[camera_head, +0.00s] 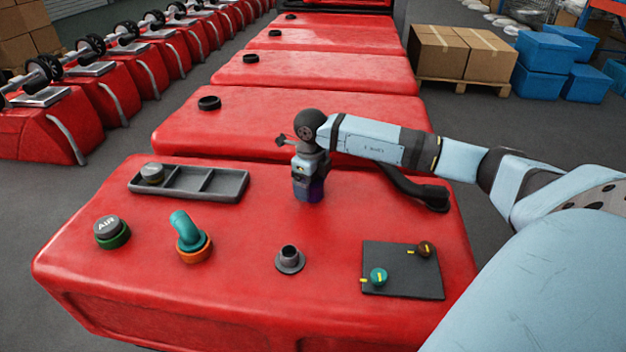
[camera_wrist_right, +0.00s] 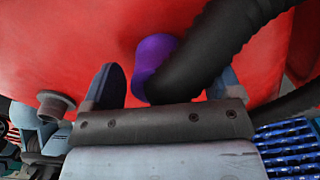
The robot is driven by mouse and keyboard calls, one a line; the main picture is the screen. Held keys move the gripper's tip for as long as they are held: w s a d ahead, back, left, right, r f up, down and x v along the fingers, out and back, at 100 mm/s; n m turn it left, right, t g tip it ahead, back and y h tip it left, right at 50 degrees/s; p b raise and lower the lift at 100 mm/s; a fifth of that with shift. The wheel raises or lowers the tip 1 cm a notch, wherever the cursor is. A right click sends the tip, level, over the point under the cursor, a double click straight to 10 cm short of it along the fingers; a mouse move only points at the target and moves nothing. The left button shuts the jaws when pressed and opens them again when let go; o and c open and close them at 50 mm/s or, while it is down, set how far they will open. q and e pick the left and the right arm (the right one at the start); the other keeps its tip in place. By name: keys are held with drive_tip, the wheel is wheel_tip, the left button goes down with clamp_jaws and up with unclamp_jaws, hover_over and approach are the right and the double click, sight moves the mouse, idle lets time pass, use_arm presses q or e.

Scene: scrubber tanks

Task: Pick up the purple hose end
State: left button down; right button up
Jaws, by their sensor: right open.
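The purple hose end (camera_wrist_right: 152,52) is a purple cuff on a black ribbed hose (camera_wrist_right: 215,50). In the head view my right gripper (camera_head: 308,192) points down over the red tank top (camera_head: 230,280). A little purple of the hose end shows at its fingers there; most of it is hidden. The black hose also shows in the head view (camera_head: 428,192), running right behind my arm. My left gripper is not in view.
On the tank top are a grey tray (camera_head: 225,184), a green-ringed AIR cap (camera_head: 111,232), a teal elbow on an orange ring (camera_head: 188,237), a grey port (camera_head: 290,259) and a dark panel with two small valves (camera_head: 403,272). More red tanks stand behind.

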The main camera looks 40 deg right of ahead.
drive_tip(key=c, duration=1)
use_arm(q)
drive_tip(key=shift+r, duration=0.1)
use_arm(e)
drive_tip(key=shift+r, duration=0.15)
